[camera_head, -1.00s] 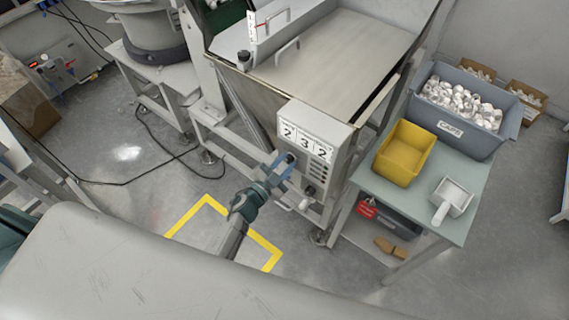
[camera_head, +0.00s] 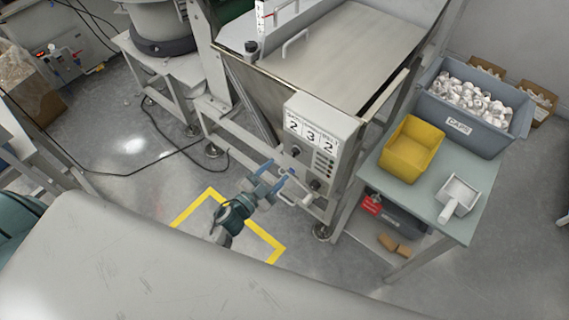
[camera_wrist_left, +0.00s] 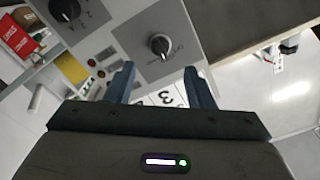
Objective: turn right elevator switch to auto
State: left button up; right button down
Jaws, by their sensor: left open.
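The grey control box (camera_head: 318,142) carries number cards 2, 3, 2 and black rotary switches on its front. The upper switch (camera_head: 296,152) sits below the cards; a lower switch (camera_head: 315,184) is further right. In the left wrist view, one switch (camera_wrist_left: 160,45) stands ahead of the fingers, roughly between them, and another (camera_wrist_left: 65,10) is at the upper left. Their printed labels are too small to read. My left gripper (camera_head: 277,175) is open and empty, apart from the box, to the lower left of the upper switch. My right gripper is out of view.
A steel hopper (camera_head: 345,50) stands above the box. To the right, a table (camera_head: 408,205) holds a yellow bin (camera_head: 410,150), a blue-grey caps crate (camera_head: 462,122) and a white scoop (camera_head: 458,198). Yellow floor tape (camera_head: 190,207) lies below my left arm.

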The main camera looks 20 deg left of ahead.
pick_arm(q)
jog(key=shift+b+v, duration=0.35)
jog(key=shift+v, duration=1.35)
jog(key=s+a+f+n+g+y, duration=0.2)
jog(key=s+a+f, duration=0.15)
jog(key=f, duration=0.55)
jog(key=s+a+f+n+g+y, duration=0.2)
jog(key=s+f, duration=0.2)
jog(key=f, duration=0.5)
jog(key=s+a+f+n+g+y, duration=0.2)
jog(key=s+f+n, duration=0.1)
jog(key=f, duration=0.7)
jog(key=s+a+f+n+g, duration=0.1)
jog(key=s+f+g, duration=0.2)
jog(key=s, duration=0.6)
jog(key=s+a+f+n+g, duration=0.1)
jog(key=s+f+g, duration=0.2)
jog(key=s+f, duration=0.5)
jog(key=s+a+f+n+g+y+b, duration=0.1)
jog(key=s+f+g, duration=0.2)
jog(key=s, duration=0.8)
notch_tip(320, 180, down, 3)
jog(key=shift+a+r+g, duration=0.2)
jog(key=shift+a+g, duration=0.1)
jog(key=shift+g, duration=0.1)
